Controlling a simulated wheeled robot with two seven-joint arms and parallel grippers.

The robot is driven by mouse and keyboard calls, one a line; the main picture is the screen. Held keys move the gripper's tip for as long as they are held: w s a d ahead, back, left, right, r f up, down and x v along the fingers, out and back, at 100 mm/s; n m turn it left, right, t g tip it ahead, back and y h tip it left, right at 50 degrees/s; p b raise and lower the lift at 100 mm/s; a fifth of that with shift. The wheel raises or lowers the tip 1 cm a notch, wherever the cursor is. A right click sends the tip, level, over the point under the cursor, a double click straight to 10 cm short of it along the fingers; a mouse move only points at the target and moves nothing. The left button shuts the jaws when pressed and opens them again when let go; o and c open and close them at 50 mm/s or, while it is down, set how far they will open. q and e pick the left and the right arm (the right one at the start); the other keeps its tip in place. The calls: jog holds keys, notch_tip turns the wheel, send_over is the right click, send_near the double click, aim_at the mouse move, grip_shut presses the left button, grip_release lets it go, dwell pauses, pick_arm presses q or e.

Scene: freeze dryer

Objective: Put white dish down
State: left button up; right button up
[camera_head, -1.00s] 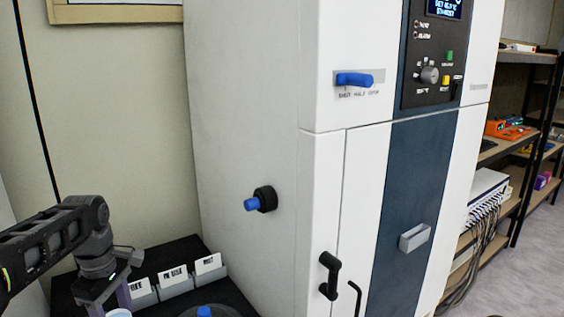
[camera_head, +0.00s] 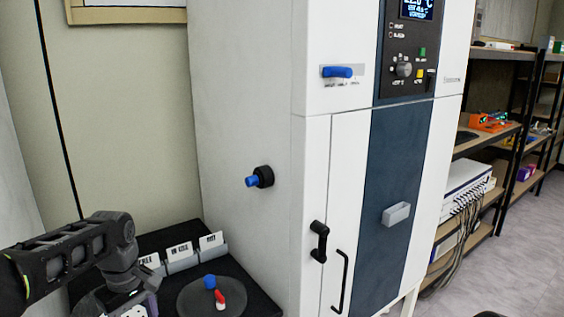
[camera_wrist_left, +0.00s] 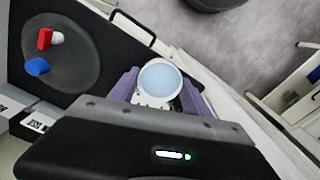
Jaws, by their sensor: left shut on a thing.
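A white dish (camera_wrist_left: 173,99) with a pale blue inside shows in the left wrist view, between the purple fingers of my left gripper (camera_wrist_left: 158,90). The gripper is shut on it. In the head view my left gripper (camera_head: 135,300) is at the bottom left, by the black bench top, with its lower part cut off. How far the dish is above any surface is hard to tell. My right gripper is in neither view.
A black bench top (camera_head: 160,242) carries a round dark plate (camera_head: 191,300) with a blue piece (camera_head: 210,282) and a red-and-white piece (camera_head: 220,299). Labelled card holders (camera_head: 181,256) stand behind it. The tall white freeze dryer (camera_head: 245,120) stands to the right.

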pick_arm(q)
jog(key=w+d+f+m+b, duration=0.2)
jog(key=d+f+m+b, duration=0.1)
jog(key=d+f+m, duration=0.8)
jog(key=shift+w+d+f+m, duration=0.3)
jog(key=shift+w+d, duration=0.1)
jog(key=shift+d, duration=0.2)
dwell(0.4)
